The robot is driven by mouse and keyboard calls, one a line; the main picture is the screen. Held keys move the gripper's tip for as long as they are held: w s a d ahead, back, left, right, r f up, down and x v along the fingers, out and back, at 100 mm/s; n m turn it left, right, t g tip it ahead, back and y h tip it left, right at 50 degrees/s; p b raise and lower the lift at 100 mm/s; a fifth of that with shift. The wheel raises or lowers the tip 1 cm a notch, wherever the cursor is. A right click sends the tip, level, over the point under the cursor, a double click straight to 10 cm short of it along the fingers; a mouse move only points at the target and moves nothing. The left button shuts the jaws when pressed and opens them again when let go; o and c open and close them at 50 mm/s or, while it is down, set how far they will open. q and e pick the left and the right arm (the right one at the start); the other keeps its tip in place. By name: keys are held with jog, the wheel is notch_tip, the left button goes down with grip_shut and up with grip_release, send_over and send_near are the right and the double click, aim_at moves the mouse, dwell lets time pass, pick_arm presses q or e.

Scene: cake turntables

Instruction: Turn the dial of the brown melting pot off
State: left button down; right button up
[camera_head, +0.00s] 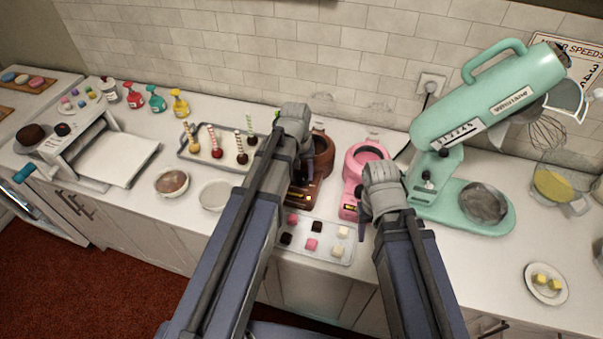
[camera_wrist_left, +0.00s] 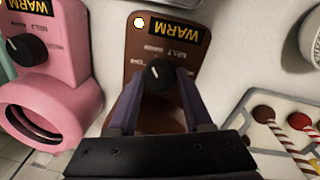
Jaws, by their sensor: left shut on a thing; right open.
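The brown melting pot (camera_head: 323,158) stands on the counter, partly covered by my left arm in the head view. In the left wrist view its brown front panel (camera_wrist_left: 143,50) carries a yellow "WARM" label, a lit pale lamp (camera_wrist_left: 139,22) and a black dial (camera_wrist_left: 157,74) with a white mark. My left gripper (camera_wrist_left: 158,88) is shut on this dial, one finger on each side. My left wrist hides the dial in the head view. My right gripper (camera_head: 366,212) is open, by the front of the pink melting pot (camera_head: 368,158); its fingers are mostly hidden.
The pink pot stands close to the right of the brown one in the head view. A tray of cake pops (camera_head: 190,156) lies to the left, and a tray of small cubes (camera_head: 318,250) in front. A mint stand mixer (camera_head: 470,110) stands to the right.

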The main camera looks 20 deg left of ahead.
aim_at(301, 177)
pick_arm(q)
jog(key=n, duration=0.4)
jog(key=shift+n, duration=1.8)
jog(key=shift+c, duration=1.5)
grip_release()
jog(key=shift+r, duration=0.1)
pick_arm(e)
jog(key=shift+r, duration=0.1)
pick_arm(q)
jog(key=r+p, duration=0.7)
jog(key=p, duration=0.1)
jog(key=shift+s+a+r, duration=0.1)
jog(key=shift+s+r, duration=0.1)
jog(key=shift+r, duration=0.15)
pick_arm(e)
notch_tip(301, 177, up, 8)
